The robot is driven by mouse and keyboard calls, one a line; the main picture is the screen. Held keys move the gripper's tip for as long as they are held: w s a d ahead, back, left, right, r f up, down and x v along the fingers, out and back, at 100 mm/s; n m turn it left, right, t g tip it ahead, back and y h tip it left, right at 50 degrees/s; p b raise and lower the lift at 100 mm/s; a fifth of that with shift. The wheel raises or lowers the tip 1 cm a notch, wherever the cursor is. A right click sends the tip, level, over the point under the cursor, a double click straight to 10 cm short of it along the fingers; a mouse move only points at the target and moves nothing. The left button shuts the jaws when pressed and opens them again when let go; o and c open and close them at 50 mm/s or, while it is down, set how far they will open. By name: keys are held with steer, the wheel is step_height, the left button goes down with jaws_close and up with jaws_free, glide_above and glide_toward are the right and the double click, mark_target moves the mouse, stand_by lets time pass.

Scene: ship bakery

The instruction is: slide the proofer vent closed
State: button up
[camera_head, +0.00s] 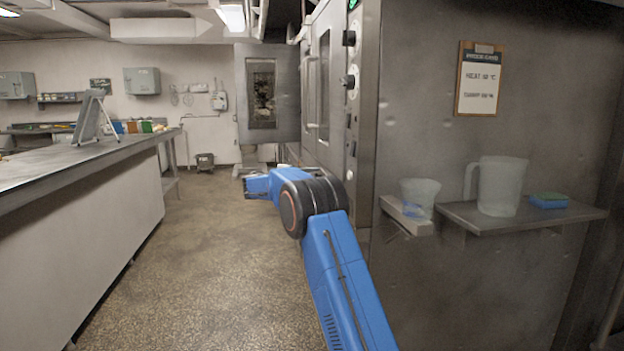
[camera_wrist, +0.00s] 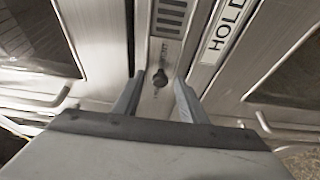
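My gripper (camera_wrist: 157,85) is open, with one finger on each side of the knob. Gaps show between the knob and both fingers, and no contact is visible. The tall steel proofer cabinet (camera_head: 327,85) stands at centre right in the head view. My blue arm reaches along its front there. My gripper and the vent cannot be made out in the head view.
A HOLD label (camera_wrist: 226,30) is right of the vent. A long counter (camera_head: 85,160) runs along the left. The aisle floor (camera_head: 205,255) is clear.

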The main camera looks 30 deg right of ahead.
jaws_close()
steer(key=s+a, duration=0.2)
steer(key=s, duration=0.5)
steer(key=shift+s, duration=0.15)
steer(key=shift+f, duration=0.15)
jaws_free()
steer(key=shift+a, duration=0.1)
steer(key=shift+a, duration=0.1)
steer(key=s+a, duration=0.2)
steer(key=a, duration=1.5)
